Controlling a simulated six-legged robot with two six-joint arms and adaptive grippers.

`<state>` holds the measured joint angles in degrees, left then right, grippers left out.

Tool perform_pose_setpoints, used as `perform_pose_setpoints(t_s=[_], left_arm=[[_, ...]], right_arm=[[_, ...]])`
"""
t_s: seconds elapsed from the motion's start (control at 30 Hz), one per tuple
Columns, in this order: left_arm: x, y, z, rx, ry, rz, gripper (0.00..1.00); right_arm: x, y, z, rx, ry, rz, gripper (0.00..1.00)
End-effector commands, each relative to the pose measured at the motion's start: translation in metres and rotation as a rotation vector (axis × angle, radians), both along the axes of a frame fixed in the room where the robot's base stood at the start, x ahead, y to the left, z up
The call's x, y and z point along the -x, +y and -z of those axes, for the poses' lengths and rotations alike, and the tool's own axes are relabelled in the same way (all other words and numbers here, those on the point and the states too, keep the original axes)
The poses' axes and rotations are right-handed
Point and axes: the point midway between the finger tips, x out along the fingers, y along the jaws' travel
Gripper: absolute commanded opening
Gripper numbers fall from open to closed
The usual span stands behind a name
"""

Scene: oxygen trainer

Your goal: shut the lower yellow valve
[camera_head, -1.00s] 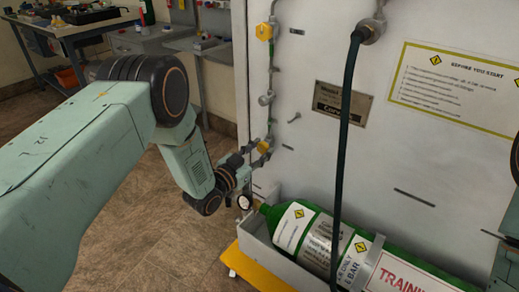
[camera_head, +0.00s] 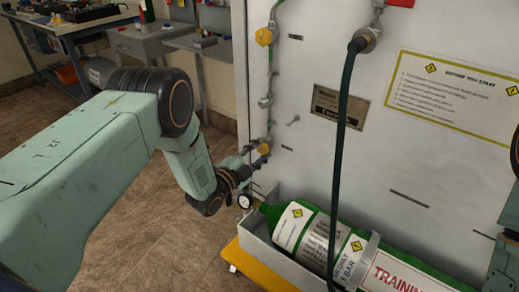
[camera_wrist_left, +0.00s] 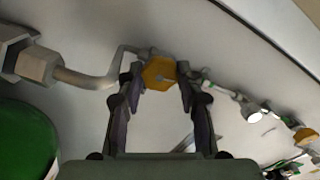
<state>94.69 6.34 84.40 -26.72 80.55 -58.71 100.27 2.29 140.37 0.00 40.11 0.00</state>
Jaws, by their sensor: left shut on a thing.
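The lower yellow valve (camera_head: 264,149) sits on the thin pipe at the left edge of the white panel. In the left wrist view its yellow knob (camera_wrist_left: 159,73) lies between my fingertips. My left gripper (camera_head: 255,155) reaches it from the lower left and is shut on the knob, with a finger on each side; it also shows in the left wrist view (camera_wrist_left: 157,85). The upper yellow valve (camera_head: 264,37) is higher on the same pipe, clear of my gripper. Only a part of my right arm shows at the right edge; its gripper is out of view.
A dark hose (camera_head: 340,150) hangs in front of the panel. A workbench (camera_head: 60,30) stands at the back left. The floor between is open.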

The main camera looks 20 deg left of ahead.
Motion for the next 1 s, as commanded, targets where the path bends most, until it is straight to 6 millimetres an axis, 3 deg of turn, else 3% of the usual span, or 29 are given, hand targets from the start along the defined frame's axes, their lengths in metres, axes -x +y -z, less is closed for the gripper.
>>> perform_pose_setpoints(t_s=[0.4, 1.0], left_arm=[[-0.0005, 0.0009, -0.0002, -0.184, -0.067, -0.003, 0.05], [-0.0008, 0.0012, -0.0004, -0.215, -0.079, -0.004, 0.05]], right_arm=[[0.0000, 0.0000, -0.0060, 0.000, 0.000, 0.000, 0.70], [0.0000, 0.0000, -0.0066, 0.000, 0.000, 0.000, 0.70]])
